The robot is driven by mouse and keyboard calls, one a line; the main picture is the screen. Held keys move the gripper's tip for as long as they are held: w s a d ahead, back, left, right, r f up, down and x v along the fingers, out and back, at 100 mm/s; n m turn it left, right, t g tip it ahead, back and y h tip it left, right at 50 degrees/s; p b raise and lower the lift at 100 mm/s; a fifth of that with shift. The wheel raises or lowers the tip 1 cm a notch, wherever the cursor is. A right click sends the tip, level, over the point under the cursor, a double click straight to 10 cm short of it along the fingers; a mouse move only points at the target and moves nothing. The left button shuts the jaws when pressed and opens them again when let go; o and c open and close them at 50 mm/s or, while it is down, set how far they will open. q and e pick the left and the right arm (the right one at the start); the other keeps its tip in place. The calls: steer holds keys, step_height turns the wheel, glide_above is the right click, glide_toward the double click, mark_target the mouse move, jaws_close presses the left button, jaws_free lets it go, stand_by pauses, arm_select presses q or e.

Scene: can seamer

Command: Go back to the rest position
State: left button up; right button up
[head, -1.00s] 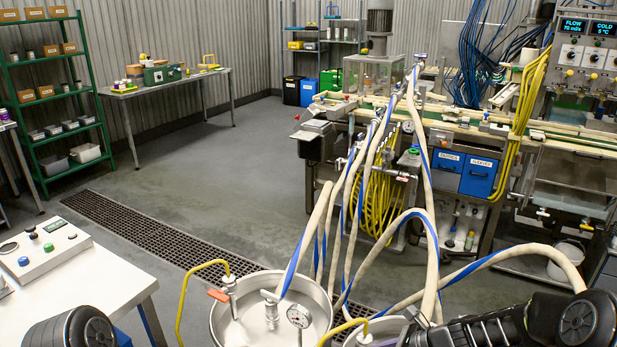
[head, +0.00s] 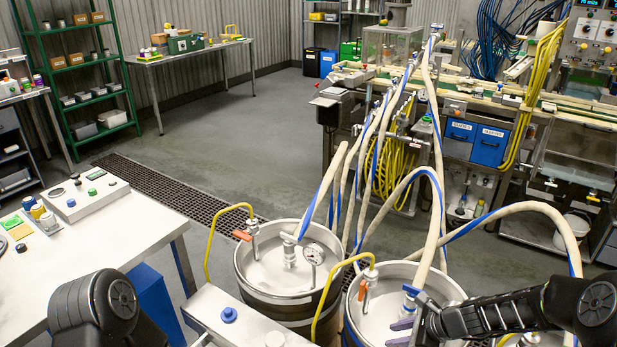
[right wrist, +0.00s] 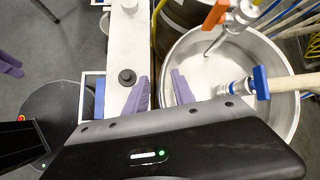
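My right gripper (head: 408,318) is over the right steel drum at the bottom right of the head view. In the right wrist view its two purple fingers (right wrist: 161,92) stand apart with nothing between them, above a white bench edge and the rim of a steel drum. My left arm (head: 95,308) shows at the bottom left of the head view, but its gripper is out of that picture. A purple finger piece at the left edge of the right wrist view looks like my left gripper (right wrist: 10,65); its opening cannot be made out.
Two steel drums (head: 260,277) with hoses and yellow pipes stand close in front. A white table (head: 110,252) with a button box is at left. A white bench top (head: 245,325) lies between my arms. Open floor (head: 255,135) lies beyond the drain grate.

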steer(key=s+f+n+h, duration=0.1)
steer(key=s+f+n, duration=0.2)
steer(key=s+a+f+n+g+h, duration=0.1)
steer(key=s+f+n, duration=0.2)
steer(key=s+f, duration=0.1)
steer(key=s+a+f+n+h, duration=0.1)
steer(key=s+f+n, duration=0.2)
steer(key=s, duration=0.1)
steer(key=shift+f+n+g, duration=0.2)
steer(key=shift+n+g, duration=0.1)
steer(key=shift+n, duration=0.1)
steer(key=s+a+f+n+g, duration=0.1)
steer(key=s+a+f+n, duration=0.1)
steer(key=s+a+n, duration=0.3)
steer(key=s+a+f+n+g+y+b, duration=0.1)
steer(key=s+a+f+n, duration=0.2)
steer(key=s, duration=1)
steer(key=a+n, duration=0.2)
steer(key=a, duration=0.2)
steer(key=shift+s+a+g, duration=0.2)
steer(key=shift+g, duration=0.1)
